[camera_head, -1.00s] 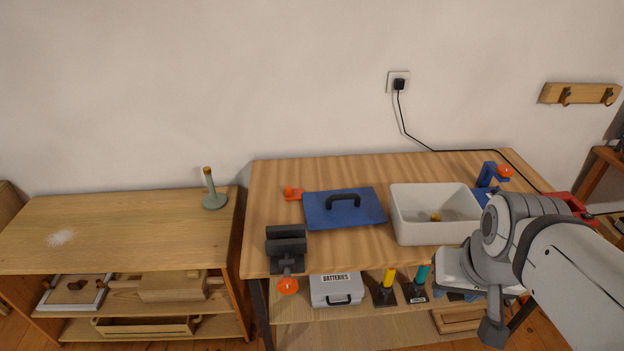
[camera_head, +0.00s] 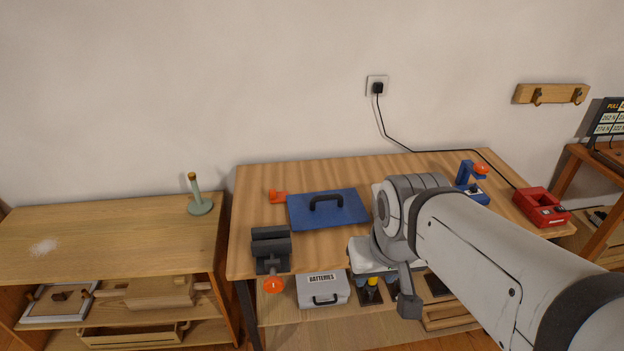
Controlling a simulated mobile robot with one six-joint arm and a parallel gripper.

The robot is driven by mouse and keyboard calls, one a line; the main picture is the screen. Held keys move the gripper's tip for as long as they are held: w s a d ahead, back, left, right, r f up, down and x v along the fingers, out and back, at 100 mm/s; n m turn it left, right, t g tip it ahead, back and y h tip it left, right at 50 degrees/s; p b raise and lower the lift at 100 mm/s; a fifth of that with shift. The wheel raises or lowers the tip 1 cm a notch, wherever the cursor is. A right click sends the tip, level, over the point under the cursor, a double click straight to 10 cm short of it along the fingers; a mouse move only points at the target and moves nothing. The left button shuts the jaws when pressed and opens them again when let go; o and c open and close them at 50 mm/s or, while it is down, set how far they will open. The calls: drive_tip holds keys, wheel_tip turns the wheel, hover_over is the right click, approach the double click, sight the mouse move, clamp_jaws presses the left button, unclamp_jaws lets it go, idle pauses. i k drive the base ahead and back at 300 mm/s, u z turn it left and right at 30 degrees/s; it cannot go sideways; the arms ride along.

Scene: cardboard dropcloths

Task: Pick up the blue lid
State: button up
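The blue lid (camera_head: 345,213) lies flat on the wooden workbench, with a dark handle (camera_head: 326,201) standing up from its top. It is fully in view and nothing touches the handle. My arm reaches in from the lower right, and its grey wrist is to the right of the lid, apart from it in the picture. The white bin (camera_head: 376,190) right of the lid is mostly hidden behind my arm.
The workbench (camera_head: 400,164) has a dark vise (camera_head: 271,247) at front left, an orange item (camera_head: 278,197) left of the lid, a blue stand (camera_head: 466,178) and a red device (camera_head: 541,207) at right. A grey batteries case (camera_head: 323,288) sits on the shelf below.

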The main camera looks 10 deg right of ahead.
sight(341, 207)
drive_tip(key=z, duration=0.05)
drive_tip(key=i, duration=1)
drive_tip(key=u, duration=0.1)
